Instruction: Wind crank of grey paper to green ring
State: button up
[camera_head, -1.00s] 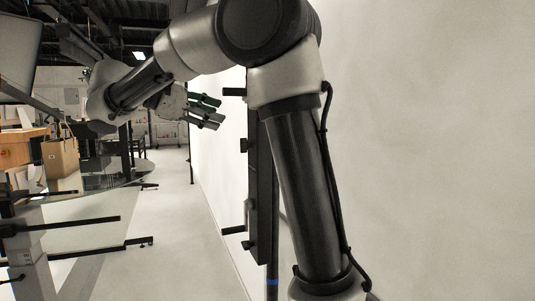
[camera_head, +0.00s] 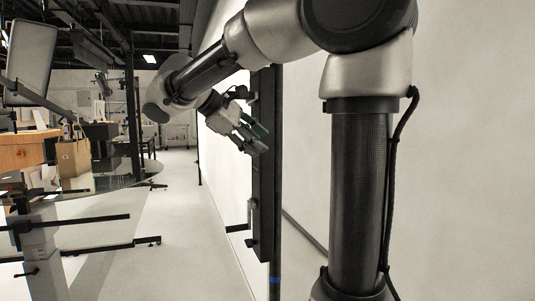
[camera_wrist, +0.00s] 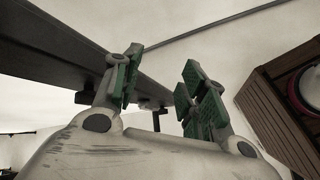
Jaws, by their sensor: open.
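My gripper (camera_head: 255,140) is open and empty in front of a black vertical post (camera_head: 265,180) by the pale wall. In the wrist view its green-padded fingers (camera_wrist: 160,72) stand apart with nothing between them. A long dark beam (camera_wrist: 60,50) passes behind the left finger there. I cannot make out a crank, a grey paper roll or a green ring with certainty. A round thing with a red rim (camera_wrist: 297,100) is cut off at the right edge of the wrist view, by dark wooden slats (camera_wrist: 275,115).
A brown paper bag (camera_head: 73,157) and a wooden box (camera_head: 20,152) stand at the left. Dark bars (camera_head: 75,223) jut out low at the left. The pale floor (camera_head: 180,210) is clear between them and the post.

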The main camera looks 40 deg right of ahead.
jog(key=shift+m+y, duration=0.4)
jog(key=shift+y, duration=0.5)
jog(key=shift+s+d+f, duration=0.3)
jog(key=shift+s+f, duration=0.5)
jog(key=shift+s, duration=0.15)
jog(key=shift+s+d+f, duration=0.3)
jog(key=shift+s+f, duration=0.45)
jog(key=shift+s, duration=0.15)
jog(key=shift+c, duration=0.3)
